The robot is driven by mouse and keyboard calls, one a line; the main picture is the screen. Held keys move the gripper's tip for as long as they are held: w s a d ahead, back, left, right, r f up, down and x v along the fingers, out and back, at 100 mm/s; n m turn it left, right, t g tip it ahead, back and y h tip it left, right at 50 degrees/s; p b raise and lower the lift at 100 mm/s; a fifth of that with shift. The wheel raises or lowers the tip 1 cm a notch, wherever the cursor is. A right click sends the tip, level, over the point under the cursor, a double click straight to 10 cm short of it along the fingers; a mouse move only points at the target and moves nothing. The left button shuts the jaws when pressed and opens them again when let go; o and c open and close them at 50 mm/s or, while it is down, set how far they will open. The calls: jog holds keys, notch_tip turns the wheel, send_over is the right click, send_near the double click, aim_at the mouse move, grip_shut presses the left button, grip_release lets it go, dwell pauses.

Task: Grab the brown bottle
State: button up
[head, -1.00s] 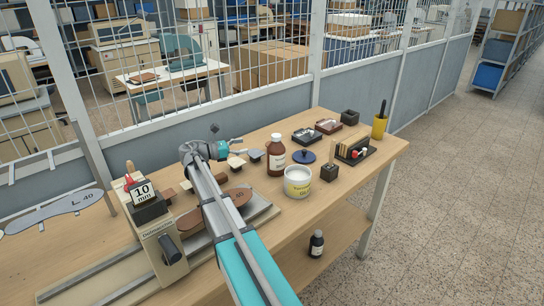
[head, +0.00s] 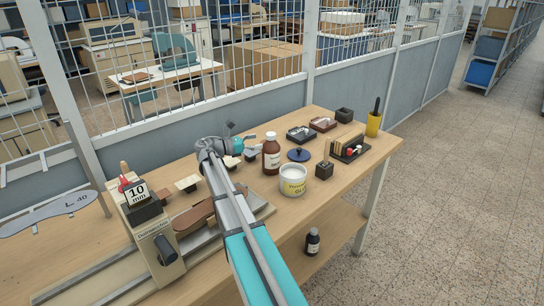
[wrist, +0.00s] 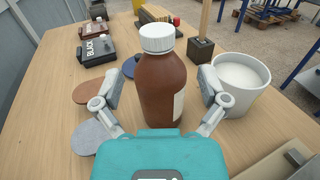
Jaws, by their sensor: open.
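The brown bottle (head: 271,155) with a white cap stands upright on the wooden bench, behind the white tub. In the wrist view the brown bottle (wrist: 161,85) fills the middle, with part of its pale label at its right side. My gripper (wrist: 164,95) is open, with one finger on each side of the bottle; the right finger is close to the white tub. I cannot tell whether either finger touches the bottle. In the head view my gripper (head: 248,147) is just left of the bottle, partly hidden by my arm.
The white tub (head: 293,180) stands close to the bottle's right. A smaller dark bottle (head: 312,242) stands on the lower shelf. A stamping machine (head: 155,235) is at left.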

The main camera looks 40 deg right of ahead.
aim_at(271, 138)
jog(key=shift+s+d, duration=0.1)
jog(key=shift+d, duration=0.2)
jog(key=shift+x, duration=2.6)
jog(key=shift+f, duration=0.1)
grip_shut()
